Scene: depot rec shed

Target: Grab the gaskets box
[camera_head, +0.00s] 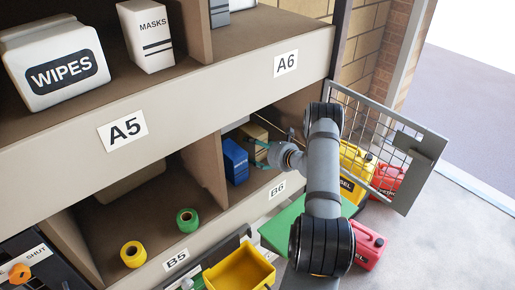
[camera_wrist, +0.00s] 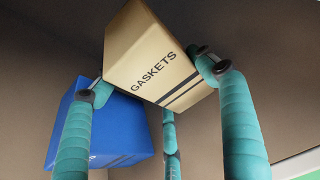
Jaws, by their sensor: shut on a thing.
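The gaskets box (camera_wrist: 150,52) is a tan cardboard box with dark lettering and stripes. In the wrist view it sits tilted between the teal fingers of my gripper (camera_wrist: 158,80), which is shut on it. In the head view the gaskets box (camera_head: 253,138) is in the B6 compartment, partly hidden by my gripper (camera_head: 262,154). A blue box (camera_wrist: 98,125) is close beside it on the left in the wrist view. The blue box also shows in the head view (camera_head: 235,161), left of the gaskets box.
An open mesh door (camera_head: 392,135) stands right of the B6 opening, close to my arm. A divider (camera_head: 207,165) separates B6 from B5, where yellow tape (camera_head: 133,254) and green tape (camera_head: 187,220) lie. Red cans, a yellow can and a yellow bin (camera_head: 240,270) are lower down.

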